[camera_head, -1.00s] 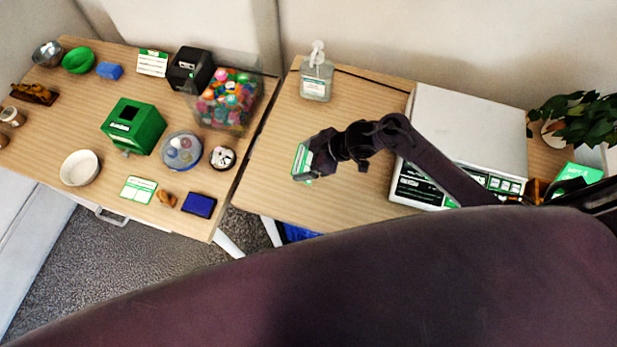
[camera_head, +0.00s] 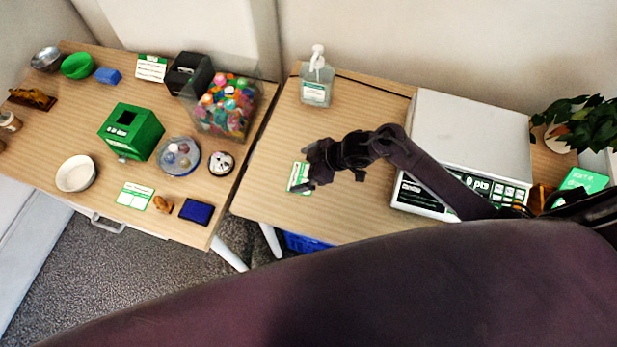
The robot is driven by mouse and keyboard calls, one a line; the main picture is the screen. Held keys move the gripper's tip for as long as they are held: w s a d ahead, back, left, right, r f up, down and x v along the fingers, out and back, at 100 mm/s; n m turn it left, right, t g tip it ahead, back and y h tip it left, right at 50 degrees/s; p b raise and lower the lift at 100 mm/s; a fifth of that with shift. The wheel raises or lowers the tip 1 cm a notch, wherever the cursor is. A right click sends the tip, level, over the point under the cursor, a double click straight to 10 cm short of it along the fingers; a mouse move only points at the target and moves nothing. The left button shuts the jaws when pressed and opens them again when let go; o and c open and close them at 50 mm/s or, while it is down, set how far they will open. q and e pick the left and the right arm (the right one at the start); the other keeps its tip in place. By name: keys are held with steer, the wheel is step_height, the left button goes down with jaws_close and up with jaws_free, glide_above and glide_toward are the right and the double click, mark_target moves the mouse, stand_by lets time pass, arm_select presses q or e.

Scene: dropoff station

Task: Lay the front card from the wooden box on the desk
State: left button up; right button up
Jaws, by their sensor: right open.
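A green and white card (camera_head: 298,178) lies on the right-hand desk (camera_head: 270,205), left of the scale. My right gripper (camera_head: 308,168) is open, right at the card, and hides its right part. I cannot tell whether a finger still touches the card. The wooden box (camera_head: 540,197) is mostly hidden behind my right arm, at the right end of the desk. A green card (camera_head: 585,180) stands up at the box. My left gripper is out of view.
A white scale (camera_head: 470,130) stands right of the gripper, under my forearm. A pump bottle (camera_head: 317,85) stands at the back of the desk, and a plant (camera_head: 580,122) at the far right. The left desk holds a green box (camera_head: 131,131) and a clear candy bin (camera_head: 225,105).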

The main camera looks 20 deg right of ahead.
steer(key=w+a+r+p, duration=0.2)
steer(key=a+r, duration=0.2)
steer(key=shift+w+a+r, duration=0.3)
steer(key=shift+w+a, duration=0.1)
step_height(320, 180, up, 8)
steer(key=w+a+p, duration=0.1)
steer(key=a+p, duration=0.1)
steer(key=p, duration=0.5)
steer(key=shift+w, duration=0.1)
steer(key=shift+f, duration=0.1)
